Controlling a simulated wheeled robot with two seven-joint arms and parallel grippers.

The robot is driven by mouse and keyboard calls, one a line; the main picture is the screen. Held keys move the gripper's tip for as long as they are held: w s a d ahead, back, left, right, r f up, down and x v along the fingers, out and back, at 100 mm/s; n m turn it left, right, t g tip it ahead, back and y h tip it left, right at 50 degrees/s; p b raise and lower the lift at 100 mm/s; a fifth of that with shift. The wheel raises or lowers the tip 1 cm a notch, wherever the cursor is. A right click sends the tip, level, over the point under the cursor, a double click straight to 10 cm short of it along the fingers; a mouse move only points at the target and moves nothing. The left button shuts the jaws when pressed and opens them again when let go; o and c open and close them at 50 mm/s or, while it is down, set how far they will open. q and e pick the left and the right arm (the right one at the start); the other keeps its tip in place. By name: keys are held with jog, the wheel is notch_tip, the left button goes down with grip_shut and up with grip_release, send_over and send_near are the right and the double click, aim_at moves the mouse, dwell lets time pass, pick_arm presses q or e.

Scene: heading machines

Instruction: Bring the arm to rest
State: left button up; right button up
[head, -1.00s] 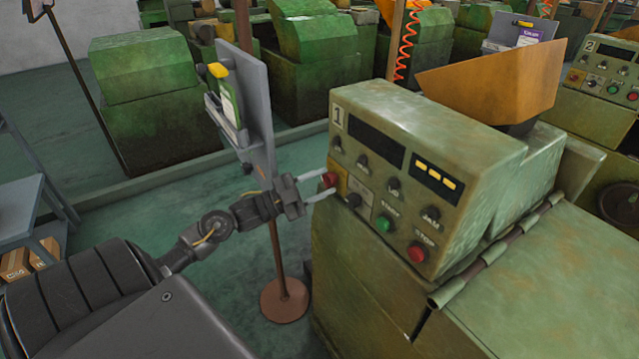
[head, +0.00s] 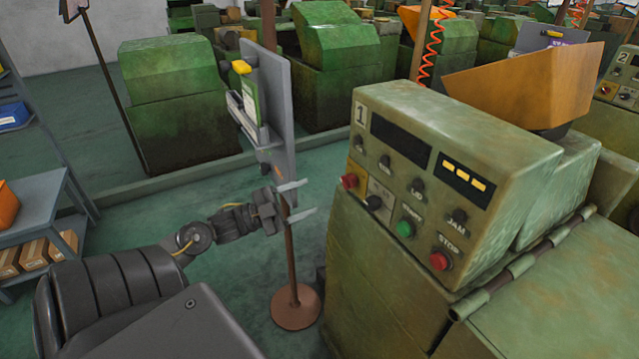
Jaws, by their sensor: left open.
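My left gripper (head: 303,201) is open and empty, its two pale fingers pointing right. It is in the air to the left of the control panel (head: 402,190) of machine 1, apart from the panel. The panel carries a red button (head: 349,181) at its left edge, a black knob (head: 373,202), a green button (head: 405,229) and a red stop button (head: 440,260). My left arm (head: 190,238) comes in from the lower left, bent at the elbow. My right gripper is out of the picture.
A post (head: 291,258) on a round brown base stands just behind my left gripper and bears a grey board (head: 270,110). A shelf rack (head: 35,205) with boxes is at the left. Green machines (head: 172,105) line the back. Open floor (head: 130,225) lies between.

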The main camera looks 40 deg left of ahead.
pick_arm(q)
jog(key=shift+s+a+f, duration=0.15)
jog(key=shift+s+a, duration=0.25)
jog(key=shift+s, duration=0.2)
